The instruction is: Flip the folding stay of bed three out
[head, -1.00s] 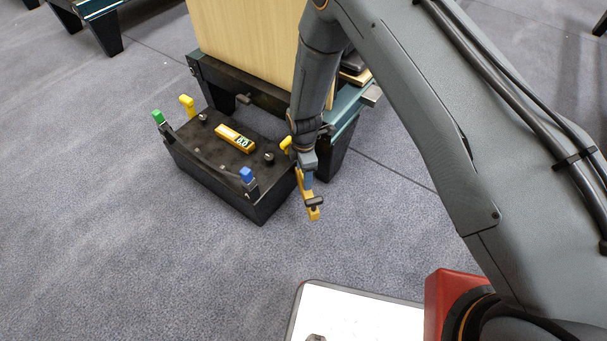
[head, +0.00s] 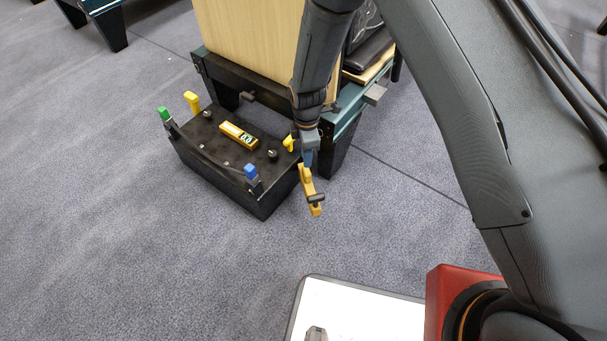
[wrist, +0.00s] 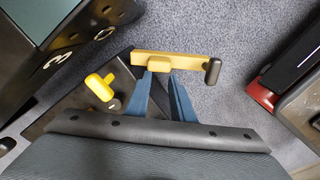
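The folding stay is a yellow bar (head: 306,182) with a dark knob near its outer end. It sticks out from the right front corner of a black box unit (head: 262,208) at the bed's foot. A gold plate (head: 239,135) on the unit carries a number that looks like 03. In the wrist view the stay (wrist: 185,60) lies crosswise just beyond my fingertips, with its knob (wrist: 213,71) to the right. My gripper (wrist: 162,76) has two blue fingers with a gap between them and nothing held. I cannot tell whether a fingertip touches the bar. My gripper (head: 308,168) also shows in the head view.
The unit has yellow, green (head: 164,114) and blue (head: 250,171) handles on top. A yellow knob (wrist: 98,86) stands close left of my fingers. The bed's wooden panel (head: 245,45) rises behind. Carpet in front and to the left is clear.

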